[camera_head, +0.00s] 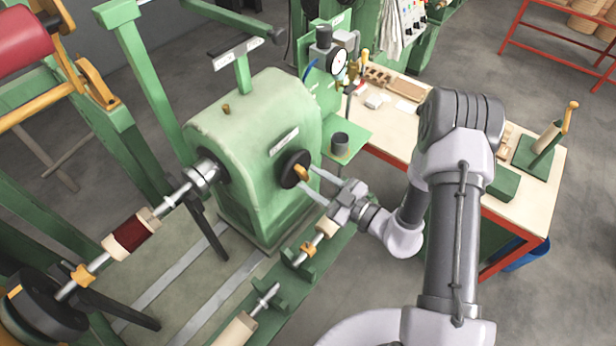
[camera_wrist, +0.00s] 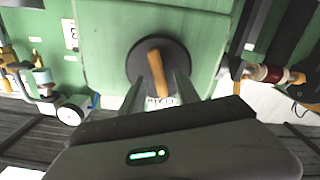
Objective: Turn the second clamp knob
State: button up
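A round black disc (camera_head: 290,165) with an orange bar handle (camera_head: 300,172) across it sits on the end face of the green machine housing (camera_head: 245,150). It looks like a knob; I cannot tell whether it is the second clamp knob. In the wrist view, the orange handle (camera_wrist: 157,72) stands slightly tilted on the black disc (camera_wrist: 145,57). My gripper (camera_head: 309,181) is at the disc, with its two fingers spread. In the wrist view, my gripper (camera_wrist: 159,85) has one finger on each side of the handle, with gaps visible. Contact at the fingertips cannot be told.
A shaft with a dark red coil (camera_head: 132,234) extends from the housing's left side. A green rail (camera_head: 300,270) with orange-clamped parts lies below my gripper. A workbench (camera_head: 400,125) with tools and a pressure gauge (camera_head: 339,62) stand behind. Open floor lies at the right.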

jog(key=shift+x, duration=0.9)
jog(key=shift+w, duration=0.1)
grip_shut()
